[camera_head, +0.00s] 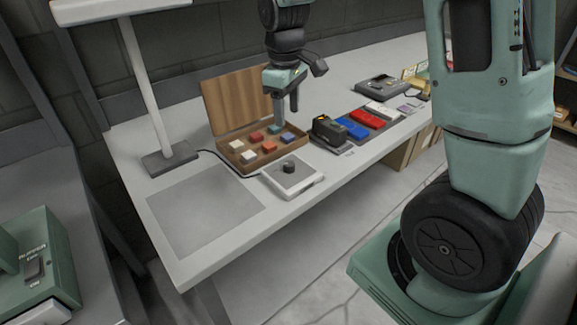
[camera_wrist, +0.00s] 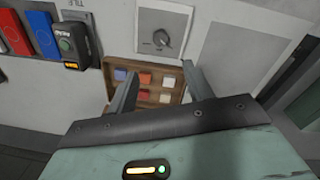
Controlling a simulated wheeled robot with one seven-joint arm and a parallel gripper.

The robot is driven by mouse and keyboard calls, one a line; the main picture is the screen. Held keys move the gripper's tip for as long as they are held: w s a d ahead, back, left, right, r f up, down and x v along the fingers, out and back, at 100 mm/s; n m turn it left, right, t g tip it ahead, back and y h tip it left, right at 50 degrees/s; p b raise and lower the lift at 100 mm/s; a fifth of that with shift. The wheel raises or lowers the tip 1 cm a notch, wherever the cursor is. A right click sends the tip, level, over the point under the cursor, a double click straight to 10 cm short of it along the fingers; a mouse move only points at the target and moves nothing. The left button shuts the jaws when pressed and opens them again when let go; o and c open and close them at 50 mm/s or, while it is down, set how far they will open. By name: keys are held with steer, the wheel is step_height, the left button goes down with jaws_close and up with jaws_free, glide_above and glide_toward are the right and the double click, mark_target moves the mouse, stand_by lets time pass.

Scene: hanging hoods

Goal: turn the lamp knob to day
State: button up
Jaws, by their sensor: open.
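The lamp knob (camera_head: 288,168) is a small dark dial on a white square control box (camera_head: 304,186) near the front edge of the bench. In the wrist view the knob (camera_wrist: 161,38) sits on a white plate with faint marks around it, too small to read. The lamp (camera_head: 143,90) has a white post on a dark base, with a flat white head at the upper left. My gripper (camera_head: 287,122) is open and empty, pointing down above the wooden sample box, behind the knob. In the wrist view its two fingers (camera_wrist: 159,90) are spread apart, with the knob beyond them.
An open wooden box (camera_head: 235,146) with several coloured blocks stands behind the knob, its lid raised. A dark device (camera_head: 328,130) and coloured swatches (camera_head: 366,118) lie to the right. A grey mat (camera_head: 204,213) lies on the left. A green box (camera_head: 38,262) stands at lower left.

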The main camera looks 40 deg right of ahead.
mark_target(289, 163)
steer(key=f, duration=1.5)
steer(key=shift+w+d+f+p, duration=0.1)
steer(key=shift+d+f+p, duration=0.15)
steer(key=shift+d+p, duration=0.1)
steer(key=c, duration=1)
